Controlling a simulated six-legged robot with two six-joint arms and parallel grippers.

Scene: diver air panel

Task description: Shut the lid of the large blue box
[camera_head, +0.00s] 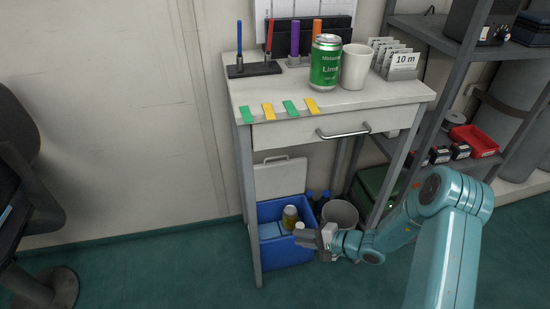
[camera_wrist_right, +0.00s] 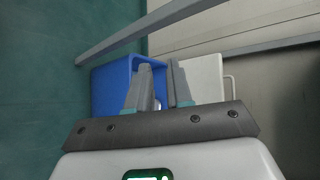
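The large blue box (camera_head: 290,256) stands on the floor under the small table. Its pale lid (camera_head: 280,178) is open, raised upright at the back of the box. A can with a yellowish top and other items show inside. In the right wrist view the blue box (camera_wrist_right: 108,88) lies beyond the fingers, with the white lid (camera_wrist_right: 206,78) to its right and a handle at the lid's edge. My right gripper (camera_head: 304,238) is at the box's front right, over or beside its rim; I cannot tell if it touches. Its fingers (camera_wrist_right: 160,80) are apart, with nothing clearly held. My left gripper is out of view.
The table (camera_head: 345,102) stands over the box; its front left leg (camera_head: 247,205) passes close by the box. A grey bin (camera_head: 341,212), dark bottles and a green case (camera_head: 374,190) stand to the right. Open floor (camera_head: 150,270) lies to the left.

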